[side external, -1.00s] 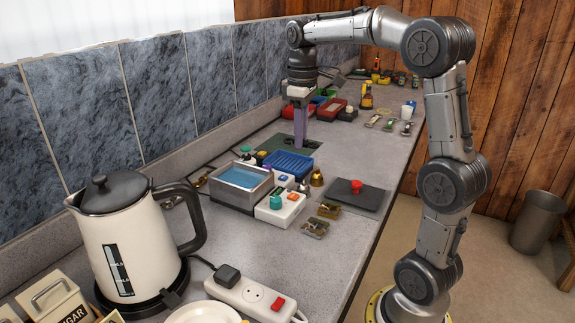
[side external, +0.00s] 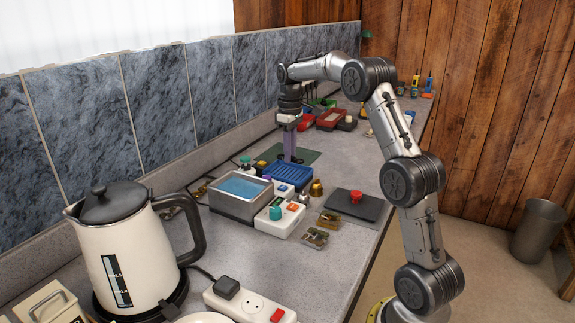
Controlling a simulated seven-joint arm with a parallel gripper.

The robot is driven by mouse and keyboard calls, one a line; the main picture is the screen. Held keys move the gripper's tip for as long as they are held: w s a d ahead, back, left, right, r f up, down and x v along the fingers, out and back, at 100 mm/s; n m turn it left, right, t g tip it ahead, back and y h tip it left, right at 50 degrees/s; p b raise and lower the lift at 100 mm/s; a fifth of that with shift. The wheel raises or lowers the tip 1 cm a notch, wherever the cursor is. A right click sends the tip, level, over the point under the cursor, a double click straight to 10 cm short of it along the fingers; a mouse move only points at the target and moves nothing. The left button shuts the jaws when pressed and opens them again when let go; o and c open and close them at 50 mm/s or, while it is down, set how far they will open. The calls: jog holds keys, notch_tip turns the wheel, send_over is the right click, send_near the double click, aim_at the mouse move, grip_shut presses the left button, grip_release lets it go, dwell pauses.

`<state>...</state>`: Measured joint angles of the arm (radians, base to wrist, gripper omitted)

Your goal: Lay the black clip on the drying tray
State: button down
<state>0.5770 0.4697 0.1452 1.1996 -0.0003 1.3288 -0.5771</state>
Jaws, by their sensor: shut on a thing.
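My gripper (side external: 291,159) points straight down with its long purple fingers close together, shut on what I take to be the black clip. The clip itself is too small and dark to make out at the tips. The fingertips are at the far edge of the blue ribbed drying tray (side external: 287,174), over or near the dark green mat (side external: 309,156). I cannot tell their exact height above the counter.
A grey basin of blue liquid (side external: 241,187) and a white box with coloured knobs (side external: 282,219) stand in front of the tray. A brass bell (side external: 316,188) and a dark plate with a red knob (side external: 357,204) are to the right. A kettle (side external: 133,250) stands nearer.

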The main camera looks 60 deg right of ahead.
aim_at(287, 175)
jog(key=shift+w+d+f, duration=0.35)
jog(key=shift+w+f, duration=0.15)
jog(key=shift+f, duration=0.2)
jog(key=shift+w+f, duration=0.15)
jog(key=shift+f, duration=1.55)
jog(key=shift+f, duration=0.2)
jog(key=c, duration=0.8)
grip_release()
jog(key=shift+r, duration=0.15)
